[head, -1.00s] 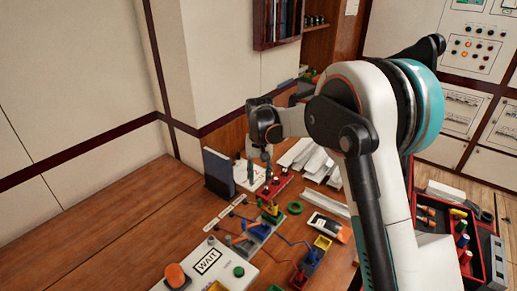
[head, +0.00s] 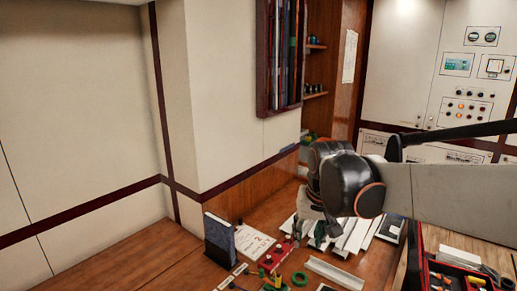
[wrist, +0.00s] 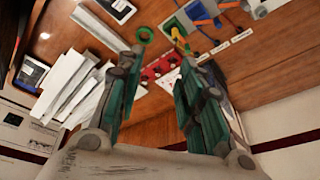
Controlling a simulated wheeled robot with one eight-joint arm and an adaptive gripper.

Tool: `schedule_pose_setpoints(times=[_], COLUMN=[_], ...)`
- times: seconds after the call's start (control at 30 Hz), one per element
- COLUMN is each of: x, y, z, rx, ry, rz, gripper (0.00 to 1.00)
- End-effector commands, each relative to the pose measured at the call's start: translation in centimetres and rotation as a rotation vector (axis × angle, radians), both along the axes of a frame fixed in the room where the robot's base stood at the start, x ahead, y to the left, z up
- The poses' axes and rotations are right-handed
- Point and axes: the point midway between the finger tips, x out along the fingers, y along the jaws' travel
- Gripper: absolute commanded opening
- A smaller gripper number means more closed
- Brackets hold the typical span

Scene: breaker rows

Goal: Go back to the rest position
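My gripper (wrist: 161,62) has its two teal-padded fingers spread apart in the wrist view, with nothing between them. The table shows beyond the gap, with a red block (wrist: 160,70) past the fingertips. In the head view my gripper (head: 318,232) hangs above the white strips, to the right of the red block (head: 278,252). My arm hides part of it there, and its fingers are too small to judge in that view.
White strips (head: 352,236) lie to the right. A green ring (head: 300,278) lies in front. A wall rack (head: 280,55) hangs above the wooden table (head: 150,262).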

Motion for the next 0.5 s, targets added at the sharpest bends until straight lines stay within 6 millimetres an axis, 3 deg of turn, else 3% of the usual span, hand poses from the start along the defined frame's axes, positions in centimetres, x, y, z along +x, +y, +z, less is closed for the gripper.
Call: schedule_pose_setpoints(times=[0.23,0.5], x=[-6.1,-12.3], y=[-2.8,-5.1], z=[1.4,1.2], rx=[-0.005,-0.017], ry=[-0.089,-0.187], rz=[0.003,0.005], gripper=[0.34,0.34])
